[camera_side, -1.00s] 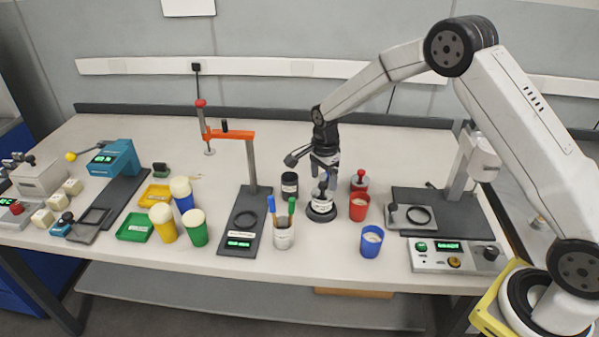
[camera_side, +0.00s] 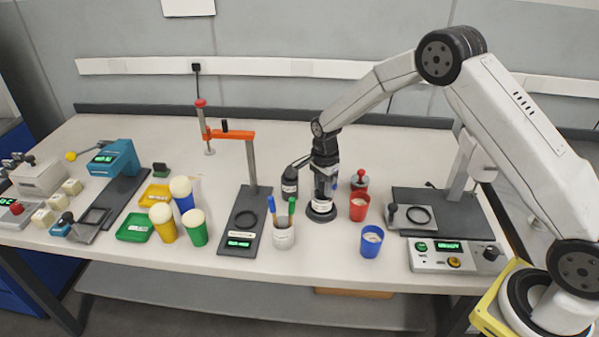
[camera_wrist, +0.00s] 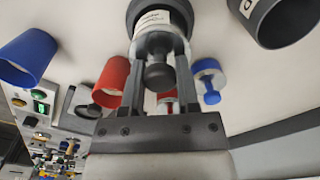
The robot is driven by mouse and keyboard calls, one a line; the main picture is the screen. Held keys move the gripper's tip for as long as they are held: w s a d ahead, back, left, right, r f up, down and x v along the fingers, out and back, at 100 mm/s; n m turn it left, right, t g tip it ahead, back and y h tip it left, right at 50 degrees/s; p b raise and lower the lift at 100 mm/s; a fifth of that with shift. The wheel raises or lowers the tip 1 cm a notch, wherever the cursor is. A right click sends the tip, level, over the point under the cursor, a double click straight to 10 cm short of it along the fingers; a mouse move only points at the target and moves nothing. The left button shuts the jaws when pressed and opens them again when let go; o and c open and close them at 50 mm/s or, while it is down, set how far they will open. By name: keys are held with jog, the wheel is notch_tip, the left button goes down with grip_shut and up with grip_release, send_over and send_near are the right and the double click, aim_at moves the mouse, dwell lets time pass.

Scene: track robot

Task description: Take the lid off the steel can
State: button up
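The steel can (camera_side: 321,207) stands upright in a dark round base near the table's middle, with a white label on its side. In the wrist view the can (camera_wrist: 160,42) is at the top, its lid facing me. The lid's black knob (camera_wrist: 159,76) points toward the camera. My gripper (camera_side: 323,194) is down over the can, pointing straight down. In the wrist view my gripper (camera_wrist: 161,55) has one finger on each side of the knob, seemingly open with slim gaps. The side view hides most of the knob behind the fingers.
A dark jar (camera_side: 290,187) stands close left of the can. A red cup (camera_side: 359,207) is close right, and a red-knobbed can (camera_side: 360,180) is behind it. A blue cup (camera_side: 371,241) and a pen holder (camera_side: 283,237) are in front. The table behind is clear.

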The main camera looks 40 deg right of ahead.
aim_at(323, 184)
grip_shut()
jog(key=shift+r, duration=0.15)
jog(key=shift+r, duration=0.5)
notch_tip(323, 184, up, 2)
jog(key=s+r, duration=0.9)
jog(key=s, duration=0.5)
jog(key=shift+a+r, duration=0.3)
